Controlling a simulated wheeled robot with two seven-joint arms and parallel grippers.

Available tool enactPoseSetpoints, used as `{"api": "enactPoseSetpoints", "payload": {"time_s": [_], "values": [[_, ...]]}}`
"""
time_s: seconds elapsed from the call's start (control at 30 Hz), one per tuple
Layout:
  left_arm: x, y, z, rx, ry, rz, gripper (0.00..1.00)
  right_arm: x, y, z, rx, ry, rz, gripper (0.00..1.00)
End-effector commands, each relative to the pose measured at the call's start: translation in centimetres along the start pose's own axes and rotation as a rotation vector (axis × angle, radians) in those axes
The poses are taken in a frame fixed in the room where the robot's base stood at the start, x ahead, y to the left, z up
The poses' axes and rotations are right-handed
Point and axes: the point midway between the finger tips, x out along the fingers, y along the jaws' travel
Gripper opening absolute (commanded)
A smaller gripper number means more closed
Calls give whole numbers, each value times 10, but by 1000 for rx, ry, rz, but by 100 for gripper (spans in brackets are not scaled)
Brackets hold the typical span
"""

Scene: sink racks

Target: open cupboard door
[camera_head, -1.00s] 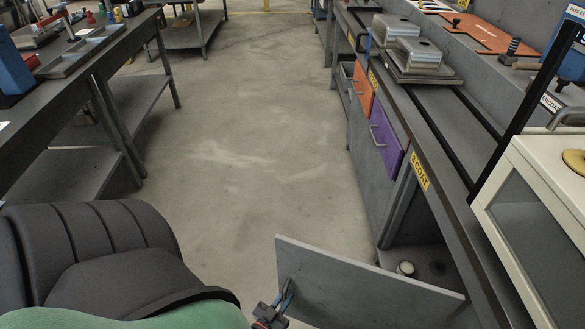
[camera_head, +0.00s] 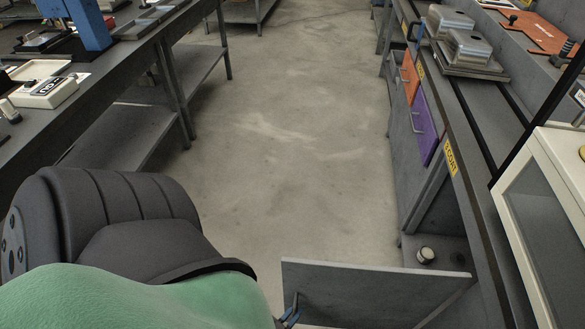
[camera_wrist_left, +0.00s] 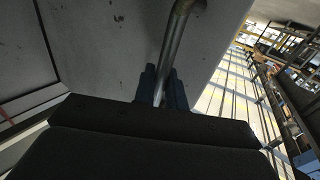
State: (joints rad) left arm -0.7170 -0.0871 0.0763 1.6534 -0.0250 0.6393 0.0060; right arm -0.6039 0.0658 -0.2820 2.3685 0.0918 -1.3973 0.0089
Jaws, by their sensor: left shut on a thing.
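The grey cupboard door (camera_head: 375,291) stands swung well out from the right-hand bench, at the bottom of the head view. The cupboard opening (camera_head: 435,225) shows behind it, with a small round white-topped item (camera_head: 426,255) inside. My left gripper (camera_head: 290,315) is at the door's left end, partly cut off by the frame. In the left wrist view the gripper (camera_wrist_left: 162,88) is shut on the metal bar handle (camera_wrist_left: 174,45), with the door panel (camera_wrist_left: 105,45) close beyond. My right gripper is not in view.
The right bench carries metal boxes (camera_head: 466,45) and a cream cabinet (camera_head: 550,210). The left bench (camera_head: 110,65) holds tools. The concrete floor (camera_head: 290,150) between the benches is clear.

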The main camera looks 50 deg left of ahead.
Motion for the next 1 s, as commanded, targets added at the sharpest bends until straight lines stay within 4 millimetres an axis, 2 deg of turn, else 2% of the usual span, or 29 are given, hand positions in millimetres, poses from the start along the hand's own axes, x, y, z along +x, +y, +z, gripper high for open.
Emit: {"api": "enactPoseSetpoints", "payload": {"time_s": [0.2,0.53,0.57,0.63,1.0], "values": [[-5,7,0,1,1,5,0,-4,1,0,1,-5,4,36],[-5,8,0,0,0,5,0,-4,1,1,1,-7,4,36],[-5,8,0,0,0,5,16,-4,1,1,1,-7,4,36],[-5,8,0,0,0,5,30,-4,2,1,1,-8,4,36],[-10,8,1,0,-2,5,30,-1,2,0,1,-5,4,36]]}}
